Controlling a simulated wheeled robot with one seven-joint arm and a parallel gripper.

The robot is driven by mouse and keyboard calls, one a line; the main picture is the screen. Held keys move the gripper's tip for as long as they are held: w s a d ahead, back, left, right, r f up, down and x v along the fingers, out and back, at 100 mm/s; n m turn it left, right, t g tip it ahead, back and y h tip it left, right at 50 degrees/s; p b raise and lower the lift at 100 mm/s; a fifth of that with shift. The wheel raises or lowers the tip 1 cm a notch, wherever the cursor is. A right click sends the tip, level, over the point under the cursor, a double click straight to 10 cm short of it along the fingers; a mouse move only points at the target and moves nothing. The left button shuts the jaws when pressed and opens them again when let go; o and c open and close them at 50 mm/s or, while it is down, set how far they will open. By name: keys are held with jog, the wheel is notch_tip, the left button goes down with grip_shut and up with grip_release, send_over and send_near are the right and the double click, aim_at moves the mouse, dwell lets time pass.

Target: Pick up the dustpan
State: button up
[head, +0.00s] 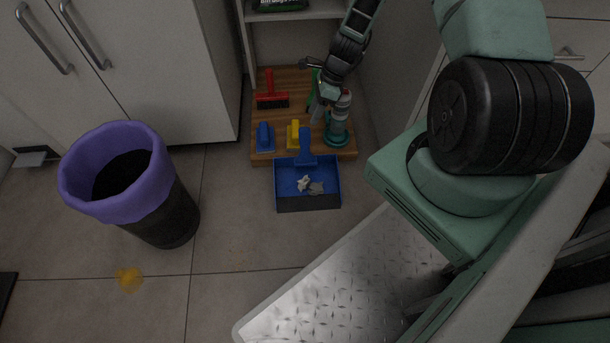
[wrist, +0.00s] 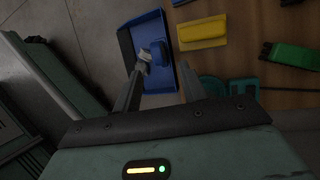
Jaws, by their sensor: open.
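The blue dustpan (head: 328,178) stands on the floor at the front edge of a low wooden board, with grey crumpled scraps (head: 312,187) in its pan. Its blue handle (head: 306,143) rises from its back edge toward the board. In the wrist view the dustpan (wrist: 127,42) lies beyond my fingertips, and a short blue part, apparently the handle, shows inside its outline. My gripper (wrist: 160,82) is open with nothing between its fingers. In the head view my gripper (head: 319,105) hangs above the board, behind and slightly right of the handle.
On the wooden board (head: 290,80) are a red brush (head: 271,98), a blue brush (head: 264,137), a yellow brush (head: 293,133), a teal round-based item (head: 337,138) and a green item (wrist: 290,55). A purple-lined bin (head: 115,205) stands left.

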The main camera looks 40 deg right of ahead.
aim_at(300, 143)
jog(key=b+x, duration=0.2)
jog(key=x, duration=0.4)
jog(key=shift+a+f+b, duration=0.1)
jog(key=shift+f+b, duration=0.05)
jog(key=shift+b, duration=0.2)
jog(key=b+x, duration=0.4)
jog(key=x, duration=0.1)
jog(key=shift+s+a, duration=0.1)
grip_shut()
